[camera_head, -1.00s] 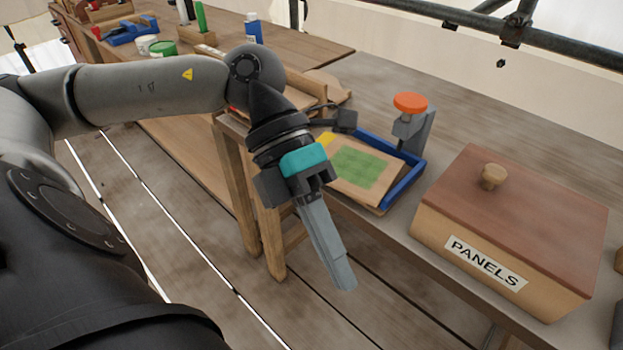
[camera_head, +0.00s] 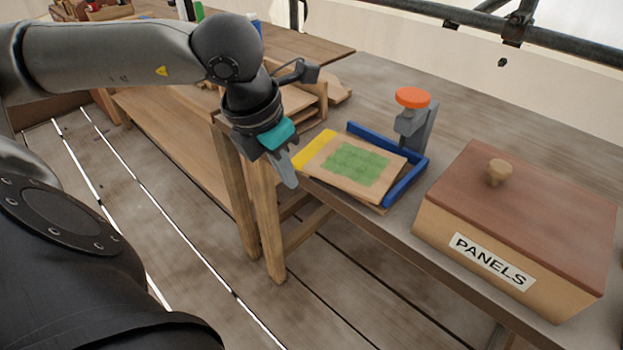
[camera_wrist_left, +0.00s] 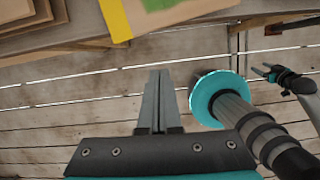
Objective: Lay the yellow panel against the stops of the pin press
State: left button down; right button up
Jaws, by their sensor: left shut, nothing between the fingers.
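A tan panel with a green patch (camera_head: 355,166) and a yellow strip along its left end (camera_head: 316,151) lies on the pin press, within the blue stops (camera_head: 404,181). A narrow gap shows by the right-hand stop; contact at the back stop is unclear. The press has an orange knob (camera_head: 412,98) on a grey post. My left gripper (camera_head: 291,184) is shut and empty, just off the panel's yellow end, pointing down. Its shut fingers show in the left wrist view (camera_wrist_left: 158,76). What seems to be my right gripper (camera_wrist_left: 266,72) is small there; its jaw state is unclear.
A wooden box labelled PANELS (camera_head: 510,230), its knobbed lid on, stands right of the press. Stacked boards (camera_head: 318,92) lie behind my left gripper. A metal rail (camera_head: 440,15) crosses the back. The bench behind the press is clear.

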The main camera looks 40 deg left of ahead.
aim_at(348, 166)
pick_arm(q)
jog(key=w+f, duration=0.4)
jog(key=w, duration=0.1)
jog(key=shift+w+d+f+b, duration=0.15)
jog(key=shift+d+b, duration=0.15)
jog(key=shift+b, duration=0.15)
pick_arm(e)
jog(key=shift+w+a+r, duration=0.2)
jog(key=shift+w+r, duration=0.1)
jog(key=shift+r, duration=0.25)
jog(key=shift+w+a+r, duration=0.2)
jog(key=shift+w+r, duration=0.1)
jog(key=shift+r, duration=0.2)
